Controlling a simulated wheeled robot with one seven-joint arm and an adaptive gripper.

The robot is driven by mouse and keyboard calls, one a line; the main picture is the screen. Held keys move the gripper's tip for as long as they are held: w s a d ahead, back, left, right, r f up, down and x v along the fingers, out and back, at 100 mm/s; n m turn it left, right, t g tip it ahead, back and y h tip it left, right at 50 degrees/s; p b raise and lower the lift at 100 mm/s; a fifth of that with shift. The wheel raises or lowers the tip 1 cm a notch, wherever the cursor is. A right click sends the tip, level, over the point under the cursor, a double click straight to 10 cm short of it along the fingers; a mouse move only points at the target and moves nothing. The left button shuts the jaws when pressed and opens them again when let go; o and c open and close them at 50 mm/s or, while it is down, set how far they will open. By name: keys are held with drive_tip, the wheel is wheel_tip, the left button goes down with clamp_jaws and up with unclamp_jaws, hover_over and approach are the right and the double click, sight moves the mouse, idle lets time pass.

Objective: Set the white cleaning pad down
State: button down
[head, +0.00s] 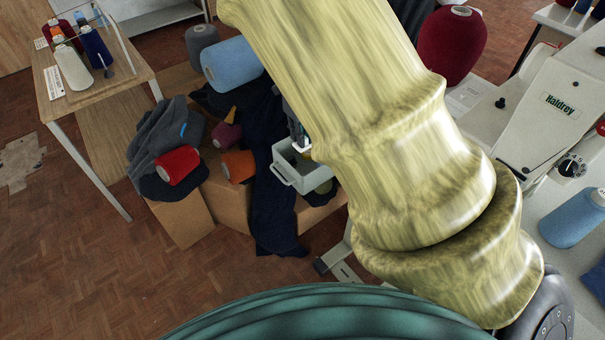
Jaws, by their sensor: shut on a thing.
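My gripper (298,140) shows small near the middle of the head view, partly hidden behind my large yellowish arm. It is shut on the white cleaning pad (302,147), of which only a small bright piece shows at the fingertips. The gripper and pad appear over or at the opening of a pale grey bin (298,184) with a handle at its front. I cannot tell whether the pad touches the bin. The bin's right side and part of its inside are hidden.
Cardboard boxes (182,220) hold dark cloth, a red cone (177,165), an orange cone (238,166) and a light blue cone (231,64). A small table (118,70) with spools stands left. A sewing machine (560,100) stands right. The left floor is mostly clear.

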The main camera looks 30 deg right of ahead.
wheel_tip(320, 180, down, 16)
drive_tip(key=shift+r+b, duration=0.25)
drive_tip(key=shift+b, duration=0.3)
drive_tip(key=shift+f, duration=0.15)
drive_tip(key=c, duration=1.7)
unclamp_jaws()
wheel_tip(320, 180, up, 12)
drive_tip(key=shift+r+p, duration=0.15)
drive_tip(key=shift+p, duration=0.35)
